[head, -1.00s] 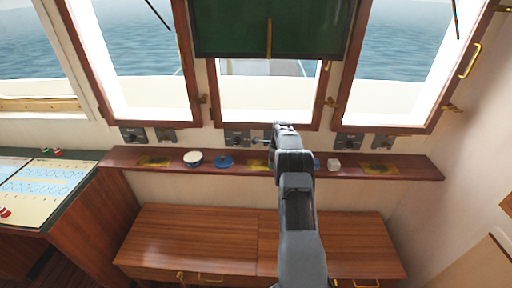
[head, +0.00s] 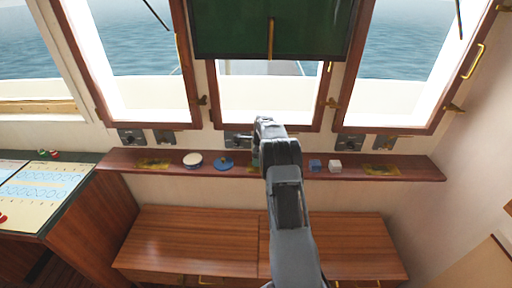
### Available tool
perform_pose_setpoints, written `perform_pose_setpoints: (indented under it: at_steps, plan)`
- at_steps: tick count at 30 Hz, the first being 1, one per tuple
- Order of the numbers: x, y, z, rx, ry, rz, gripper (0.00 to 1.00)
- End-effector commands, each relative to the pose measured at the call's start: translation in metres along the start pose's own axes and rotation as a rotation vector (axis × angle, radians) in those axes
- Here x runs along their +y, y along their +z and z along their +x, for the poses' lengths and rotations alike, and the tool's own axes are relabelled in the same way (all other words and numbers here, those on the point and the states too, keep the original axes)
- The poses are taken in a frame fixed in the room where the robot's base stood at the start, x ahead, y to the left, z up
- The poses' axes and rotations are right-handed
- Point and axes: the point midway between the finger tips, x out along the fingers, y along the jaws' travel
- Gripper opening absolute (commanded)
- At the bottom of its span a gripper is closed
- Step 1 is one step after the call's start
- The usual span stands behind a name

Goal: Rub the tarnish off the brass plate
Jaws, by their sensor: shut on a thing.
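Tarnished brass plates lie flat on the long wooden shelf below the windows. The left plate (head: 153,163) and the right plate (head: 381,169) are yellow with dark patches. A middle plate, seen earlier between them, is now hidden behind my gripper and arm. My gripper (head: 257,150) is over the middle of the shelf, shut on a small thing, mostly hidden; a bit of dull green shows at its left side. I cannot tell whether that thing touches the plate.
On the shelf (head: 430,174) stand a round white-topped tin (head: 193,159), a round blue lid-like disc (head: 223,163), a blue block (head: 315,165) and a white block (head: 335,166). Window frames and small control boxes (head: 131,137) rise behind. A wooden bench (head: 190,240) lies below.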

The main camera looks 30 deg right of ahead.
Motion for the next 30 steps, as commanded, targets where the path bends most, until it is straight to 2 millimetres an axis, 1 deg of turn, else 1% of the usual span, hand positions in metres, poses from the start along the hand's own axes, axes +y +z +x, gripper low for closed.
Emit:
perform_pose_setpoints:
  at_steps: [1, 3, 15, 19, 30]
  plan:
    - [0.0, 0.0, -0.008, 0.0, 0.0, 0.002, 0.31]
    - [0.0, 0.001, -0.014, 0.0, -0.001, 0.001, 0.31]
    - [0.001, 0.014, -0.048, 0.0, 0.001, -0.01, 0.31]
    - [0.001, 0.015, -0.052, 0.0, 0.001, -0.012, 0.31]
    - [0.001, 0.016, -0.051, 0.0, 0.001, -0.012, 0.31]
